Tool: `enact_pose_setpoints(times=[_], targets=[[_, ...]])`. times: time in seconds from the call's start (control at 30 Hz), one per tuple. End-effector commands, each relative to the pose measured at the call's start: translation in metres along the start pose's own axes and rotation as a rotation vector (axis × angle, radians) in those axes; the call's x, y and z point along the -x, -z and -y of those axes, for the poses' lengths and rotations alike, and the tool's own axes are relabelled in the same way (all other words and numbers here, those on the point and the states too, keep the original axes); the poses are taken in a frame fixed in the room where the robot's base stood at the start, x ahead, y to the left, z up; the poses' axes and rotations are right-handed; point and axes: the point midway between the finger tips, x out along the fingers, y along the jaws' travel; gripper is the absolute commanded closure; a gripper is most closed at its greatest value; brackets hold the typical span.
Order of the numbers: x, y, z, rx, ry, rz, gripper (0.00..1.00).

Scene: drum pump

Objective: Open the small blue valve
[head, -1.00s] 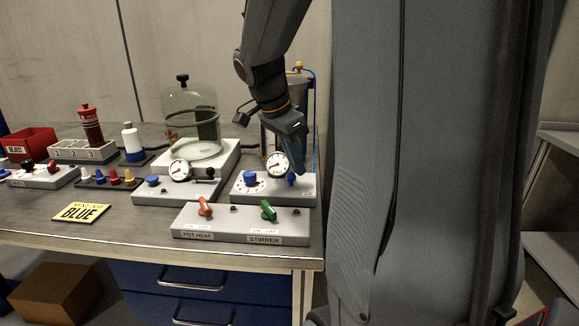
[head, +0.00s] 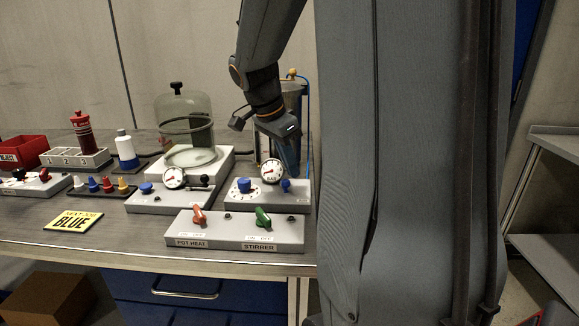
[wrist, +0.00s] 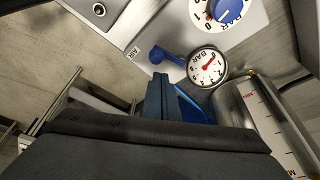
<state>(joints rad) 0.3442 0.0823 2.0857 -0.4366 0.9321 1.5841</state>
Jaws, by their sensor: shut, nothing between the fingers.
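The small blue valve (head: 286,185) sits on the right end of a light grey panel (head: 262,203), beside a round white gauge (head: 271,171) marked BAR. In the wrist view the valve (wrist: 163,55) shows a round end and a short handle reaching toward the gauge (wrist: 207,66), beside an AIR label (wrist: 133,53). My gripper (wrist: 160,80) is shut and empty, its tips just short of the valve with a small gap in the picture. In the head view my gripper (head: 291,170) hangs just above and behind the valve.
A larger blue knob (head: 244,186) is left of the gauge. A front panel holds an orange switch (head: 198,217) and a green switch (head: 263,218). A grey cylinder (head: 293,105) with a blue hose stands behind my gripper. A glass jar (head: 184,120) stands left.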

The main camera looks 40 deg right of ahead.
Motion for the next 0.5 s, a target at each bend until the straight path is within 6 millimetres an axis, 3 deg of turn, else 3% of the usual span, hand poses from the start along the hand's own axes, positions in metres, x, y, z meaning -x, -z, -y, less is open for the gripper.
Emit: enact_pose_setpoints(times=[0.2, 0.5], targets=[[0.006, 0.034, -0.004, 0.004, 0.001, 0.000, 1.00], [0.070, 0.030, 0.004, 0.007, 0.008, -0.001, 1.00]])
